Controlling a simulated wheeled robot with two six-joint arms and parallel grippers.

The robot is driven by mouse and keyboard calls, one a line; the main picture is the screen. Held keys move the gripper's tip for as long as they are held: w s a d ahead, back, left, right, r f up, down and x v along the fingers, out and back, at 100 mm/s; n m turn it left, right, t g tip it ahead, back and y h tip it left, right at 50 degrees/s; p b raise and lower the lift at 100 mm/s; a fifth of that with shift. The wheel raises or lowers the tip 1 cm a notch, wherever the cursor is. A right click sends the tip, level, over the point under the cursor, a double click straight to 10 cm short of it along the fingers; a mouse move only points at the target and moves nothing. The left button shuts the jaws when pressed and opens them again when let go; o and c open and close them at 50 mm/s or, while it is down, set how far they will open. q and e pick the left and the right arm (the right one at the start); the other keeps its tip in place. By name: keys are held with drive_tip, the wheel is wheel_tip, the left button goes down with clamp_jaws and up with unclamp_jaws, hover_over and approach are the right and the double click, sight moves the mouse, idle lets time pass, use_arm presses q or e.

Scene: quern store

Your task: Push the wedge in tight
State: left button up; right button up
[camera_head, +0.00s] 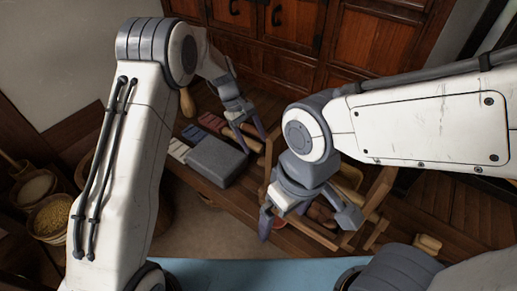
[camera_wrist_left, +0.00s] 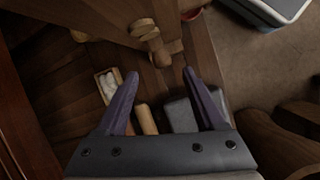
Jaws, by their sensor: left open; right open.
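In the left wrist view, small pale wooden pieces (camera_wrist_left: 164,54) stick out at a joint of a wooden frame (camera_wrist_left: 110,22), just beyond my fingertips. One may be the wedge, but I cannot tell which or how deep it sits. My left gripper (camera_wrist_left: 160,74) is open with nothing between its fingers. In the head view my left gripper (camera_head: 248,128) is beside the left side of the wooden frame (camera_head: 378,192). My right gripper (camera_head: 308,214) is open in front of the frame and hides part of it. The wedge cannot be made out in the head view.
A dark grey block (camera_head: 217,160) lies on the bench, with a red block (camera_head: 194,133) and other small blocks behind it. A wooden cabinet (camera_head: 290,40) stands at the back. Tubs with grain (camera_head: 52,215) stand at the left. A blue surface (camera_head: 250,272) is at the front.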

use_arm(q)
drive_tip(key=v, duration=0.3)
idle(0.5)
